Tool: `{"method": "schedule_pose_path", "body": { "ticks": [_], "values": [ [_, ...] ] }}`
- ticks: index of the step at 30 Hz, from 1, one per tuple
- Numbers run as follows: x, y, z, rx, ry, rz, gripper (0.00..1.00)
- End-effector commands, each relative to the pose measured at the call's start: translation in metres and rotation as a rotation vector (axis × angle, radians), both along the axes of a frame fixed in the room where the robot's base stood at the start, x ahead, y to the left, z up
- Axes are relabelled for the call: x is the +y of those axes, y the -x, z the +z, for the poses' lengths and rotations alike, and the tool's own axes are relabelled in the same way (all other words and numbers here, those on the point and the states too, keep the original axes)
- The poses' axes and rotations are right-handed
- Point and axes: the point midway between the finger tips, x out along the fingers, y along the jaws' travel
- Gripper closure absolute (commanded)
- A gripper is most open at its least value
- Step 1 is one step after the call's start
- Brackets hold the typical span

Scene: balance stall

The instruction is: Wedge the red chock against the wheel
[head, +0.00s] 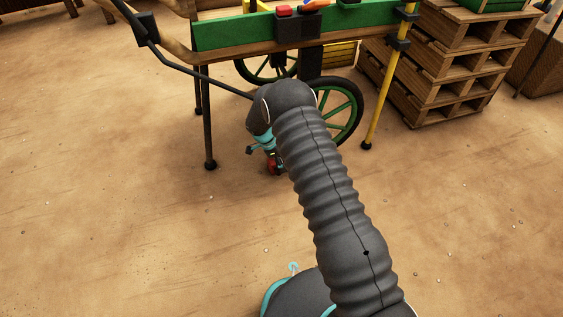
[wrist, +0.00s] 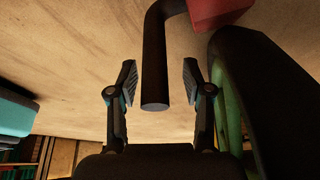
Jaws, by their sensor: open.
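The red chock (wrist: 218,12) shows at the top edge of the wrist view, mostly cut off. A dark bent handle (wrist: 155,60) runs from it, and its end lies between the two fingers of my gripper (wrist: 160,82). The fingers are open, with a gap on both sides of the handle. The dark tyre of the wheel (wrist: 262,85) fills the right side there, close to the chock; I cannot tell whether they touch. In the head view the chock (head: 272,167) is a small red patch below my gripper (head: 263,150), beside the green-spoked wheel (head: 347,112). My arm hides much of this area.
The green cart (head: 240,32) stands above, with a dark leg (head: 208,130) to the left and a yellow post (head: 384,90) to the right. Stacked wooden pallets (head: 445,65) stand at the right. The sandy ground at left and in front is clear.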

Motion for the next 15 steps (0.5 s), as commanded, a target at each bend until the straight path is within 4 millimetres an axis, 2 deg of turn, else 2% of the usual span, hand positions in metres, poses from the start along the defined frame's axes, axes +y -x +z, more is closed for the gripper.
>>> {"method": "schedule_pose_path", "body": {
  "ticks": [2,5,15],
  "values": [
    [-0.004,-0.001,-0.002,-0.001,0.0,-0.008,0.5],
    [0.0,-0.002,0.009,-0.003,-0.001,-0.008,0.5],
    [0.035,-0.003,0.077,-0.016,-0.006,0.007,0.5]
  ]
}}
